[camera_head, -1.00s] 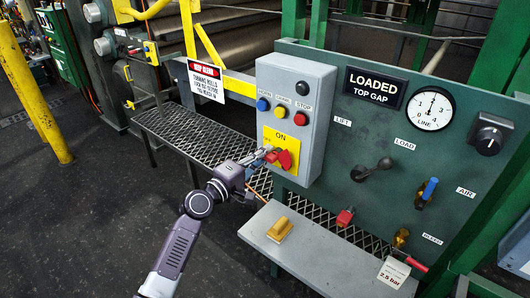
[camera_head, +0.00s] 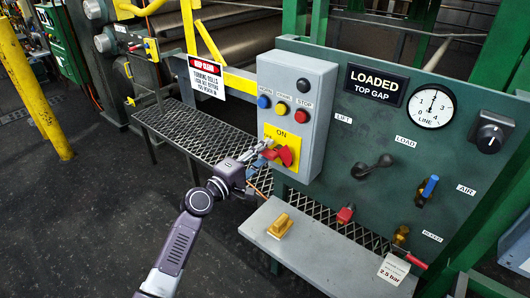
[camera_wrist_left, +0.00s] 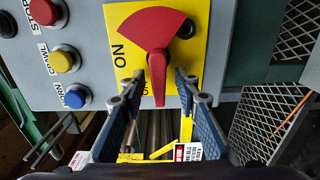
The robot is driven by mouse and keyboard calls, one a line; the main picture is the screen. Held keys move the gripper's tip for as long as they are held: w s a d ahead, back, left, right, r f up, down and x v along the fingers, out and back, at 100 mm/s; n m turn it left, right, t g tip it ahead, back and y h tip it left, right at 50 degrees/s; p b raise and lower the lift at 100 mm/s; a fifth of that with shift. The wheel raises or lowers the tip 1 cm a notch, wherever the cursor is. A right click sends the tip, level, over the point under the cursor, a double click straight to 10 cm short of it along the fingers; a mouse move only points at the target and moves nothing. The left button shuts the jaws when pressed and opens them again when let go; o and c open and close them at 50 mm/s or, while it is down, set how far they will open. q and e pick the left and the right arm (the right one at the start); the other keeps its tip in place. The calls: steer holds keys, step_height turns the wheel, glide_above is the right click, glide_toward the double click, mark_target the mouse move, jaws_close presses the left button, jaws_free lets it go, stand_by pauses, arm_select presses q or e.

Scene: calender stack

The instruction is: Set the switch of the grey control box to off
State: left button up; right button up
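The grey control box (camera_head: 318,92) is mounted on the green panel, with a yellow plate (camera_head: 300,131) low on its front. A red switch handle (camera_head: 286,156) sits on this plate; it also shows in the left wrist view (camera_wrist_left: 158,30). Its narrow end points left in the head view, toward a small, partly covered label; ON is printed above. My left gripper (camera_head: 265,148) is at this narrow end. In the left wrist view its fingers (camera_wrist_left: 160,92) stand apart, one on each side of the handle, with gaps visible. My right gripper is out of view.
Blue, yellow and red buttons (camera_head: 302,116) and a black knob (camera_head: 303,87) sit above the plate. A grey shelf (camera_head: 330,255) with a yellow-brown block (camera_head: 281,225) is below. Levers and a gauge (camera_head: 430,108) are on the panel at right.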

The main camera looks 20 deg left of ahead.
arm_select(q)
steer(key=shift+s, duration=0.1)
steer(key=v, duration=1.1)
steer(key=shift+s, duration=0.4)
steer(key=shift+a, duration=0.1)
step_height(320, 180, down, 24)
steer(key=s+a+m+g+y, duration=0.2)
steer(key=s+g+y, duration=0.1)
steer(key=g, duration=0.1)
steer(key=s+f+m+g+y, duration=0.15)
steer(key=s+f, duration=0.25)
steer(key=f, duration=0.4)
steer(key=s+f+m+g, duration=0.25)
steer(key=s+f, duration=0.25)
steer(key=f, duration=0.4)
steer(key=s+d+f+m+g+y, duration=0.1)
steer(key=s+f+m+g, duration=0.1)
steer(key=s+f, duration=0.7)
steer(key=s+d+f+m+g, duration=0.2)
steer(key=s+f+m+g, duration=0.1)
steer(key=s+f, duration=0.55)
steer(key=s+d+f+m+g, duration=0.1)
steer(key=s+f+m, duration=0.1)
steer(key=s, duration=0.8)
steer(key=s+d+f+m+g, duration=0.1)
steer(key=s+f+m+g, duration=0.1)
steer(key=s, duration=0.8)
steer(key=shift+s+f+m+y, duration=0.25)
steer(key=shift+f+m+y, duration=0.1)
steer(key=shift+m, duration=0.55)
